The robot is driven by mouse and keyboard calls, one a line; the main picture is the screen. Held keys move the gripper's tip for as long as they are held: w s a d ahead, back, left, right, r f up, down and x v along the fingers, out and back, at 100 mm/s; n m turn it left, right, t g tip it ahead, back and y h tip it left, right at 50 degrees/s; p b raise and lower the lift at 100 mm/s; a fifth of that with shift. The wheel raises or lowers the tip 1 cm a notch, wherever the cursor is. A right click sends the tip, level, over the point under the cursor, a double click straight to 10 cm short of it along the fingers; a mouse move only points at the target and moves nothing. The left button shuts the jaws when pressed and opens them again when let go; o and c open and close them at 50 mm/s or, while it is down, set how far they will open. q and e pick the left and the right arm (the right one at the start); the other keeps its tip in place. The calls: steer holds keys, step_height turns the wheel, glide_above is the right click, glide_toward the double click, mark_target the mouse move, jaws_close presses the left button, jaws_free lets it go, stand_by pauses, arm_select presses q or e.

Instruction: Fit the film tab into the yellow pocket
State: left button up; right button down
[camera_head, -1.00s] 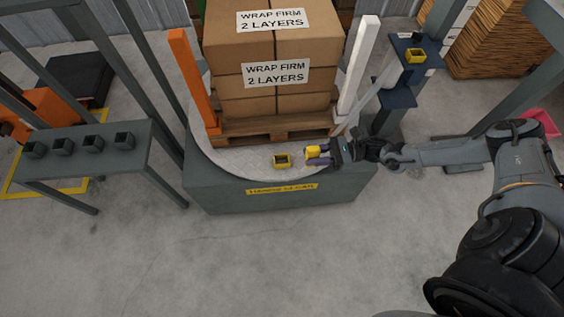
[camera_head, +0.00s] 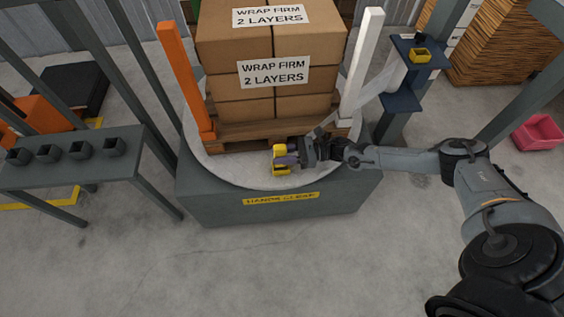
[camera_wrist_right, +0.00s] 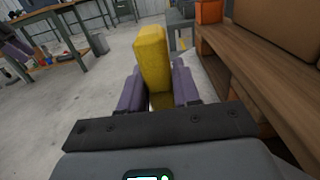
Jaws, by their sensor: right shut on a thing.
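My right gripper (camera_head: 291,159) is shut on the yellow film tab (camera_head: 279,149) above the front of the round turntable. In the right wrist view the tab (camera_wrist_right: 153,55) stands up between the two purple fingers of the gripper (camera_wrist_right: 159,91). The yellow pocket (camera_head: 281,170) is an open box on the turntable top, right beneath the tab and fingertips, and partly hidden by them. I cannot tell whether the tab touches the pocket. My left gripper is not in view.
Boxes (camera_head: 273,72) on a wooden pallet (camera_head: 262,134) stand just behind the gripper, between an orange post (camera_head: 187,82) and a white post (camera_head: 361,62). A second yellow holder (camera_head: 420,55) sits on a blue shelf at right. A grey table (camera_head: 70,170) with several dark cups stands left.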

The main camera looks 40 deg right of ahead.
steer(key=shift+s+f+b, duration=0.1)
steer(key=shift+f+b, duration=1)
steer(key=shift+f, duration=0.85)
steer(key=shift+f, duration=0.2)
steer(key=c, duration=0.8)
jaws_free()
steer(key=shift+r, duration=0.1)
steer(key=shift+r, duration=0.1)
